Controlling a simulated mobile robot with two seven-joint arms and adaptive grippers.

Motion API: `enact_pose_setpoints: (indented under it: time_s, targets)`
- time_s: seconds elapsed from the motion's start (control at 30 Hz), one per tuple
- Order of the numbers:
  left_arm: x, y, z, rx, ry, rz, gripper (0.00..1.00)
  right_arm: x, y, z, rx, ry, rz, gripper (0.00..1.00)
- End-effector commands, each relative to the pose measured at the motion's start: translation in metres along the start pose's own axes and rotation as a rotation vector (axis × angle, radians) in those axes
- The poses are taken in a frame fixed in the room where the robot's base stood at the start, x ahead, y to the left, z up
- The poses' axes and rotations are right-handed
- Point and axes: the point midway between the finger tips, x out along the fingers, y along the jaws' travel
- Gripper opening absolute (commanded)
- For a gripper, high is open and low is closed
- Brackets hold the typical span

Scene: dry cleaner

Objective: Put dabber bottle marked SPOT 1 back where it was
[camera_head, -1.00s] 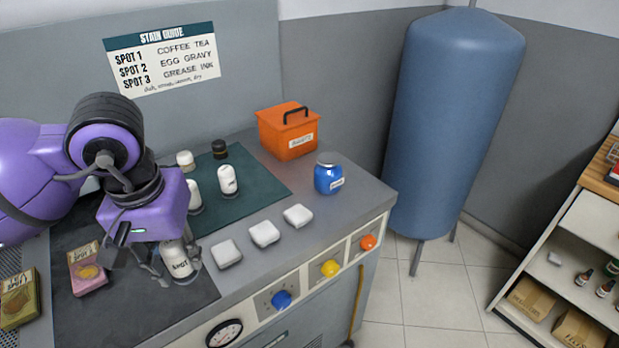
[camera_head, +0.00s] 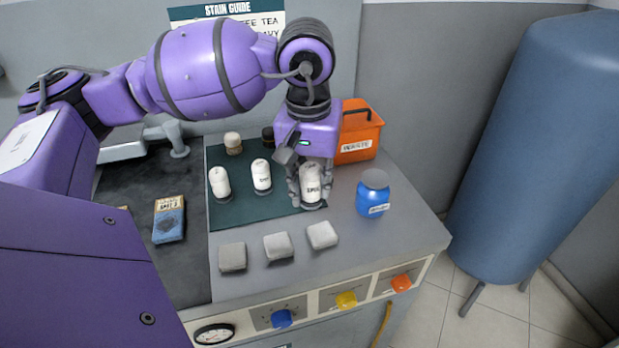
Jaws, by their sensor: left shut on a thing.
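My left gripper (camera_head: 310,182) is shut on a white dabber bottle (camera_head: 311,188), which is upright with part of its printed label showing. I cannot read the number on it. The bottle is at the right end of the dark green mat (camera_head: 240,212); I cannot tell whether its base touches the surface. Two similar white bottles stand on the mat to its left, one at the left (camera_head: 219,182) and one in the middle (camera_head: 262,176). My right gripper is not in view.
Behind the bottles stand a tan-topped jar (camera_head: 233,144) and a dark one (camera_head: 268,137). An orange waste box (camera_head: 358,140) is just behind my gripper. A blue jar (camera_head: 372,196) stands to the right. Three pale pads (camera_head: 278,246) lie in front. A blue-labelled box (camera_head: 169,220) lies left.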

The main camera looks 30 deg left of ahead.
Motion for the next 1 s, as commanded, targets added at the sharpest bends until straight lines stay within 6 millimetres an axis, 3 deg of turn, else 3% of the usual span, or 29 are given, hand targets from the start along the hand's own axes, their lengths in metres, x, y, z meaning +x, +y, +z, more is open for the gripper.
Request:
enact_pose_setpoints:
  time_s: [0.03, 0.1, 0.23, 0.47, 0.63, 0.8, 1.0]
  targets:
    - [-0.004, -0.019, -0.009, -0.079, 0.003, -0.015, 0.0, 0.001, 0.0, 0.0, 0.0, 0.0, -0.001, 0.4]
    - [-0.01, -0.038, -0.018, -0.169, 0.007, -0.022, 0.0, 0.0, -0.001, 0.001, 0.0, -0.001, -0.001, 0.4]
    - [-0.017, -0.056, -0.032, -0.263, 0.015, -0.027, 0.0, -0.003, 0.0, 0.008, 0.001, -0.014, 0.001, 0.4]
    - [0.004, -0.058, -0.075, -0.281, 0.014, -0.024, 0.0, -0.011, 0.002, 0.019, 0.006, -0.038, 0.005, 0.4]
    - [0.027, -0.059, -0.116, -0.28, 0.016, -0.024, 0.0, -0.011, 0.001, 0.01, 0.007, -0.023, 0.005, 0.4]
    - [0.064, -0.06, -0.139, -0.278, 0.013, -0.025, 0.0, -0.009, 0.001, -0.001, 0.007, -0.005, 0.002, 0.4]
    - [0.084, -0.061, -0.153, -0.276, 0.017, -0.026, 0.0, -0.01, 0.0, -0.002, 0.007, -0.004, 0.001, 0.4]
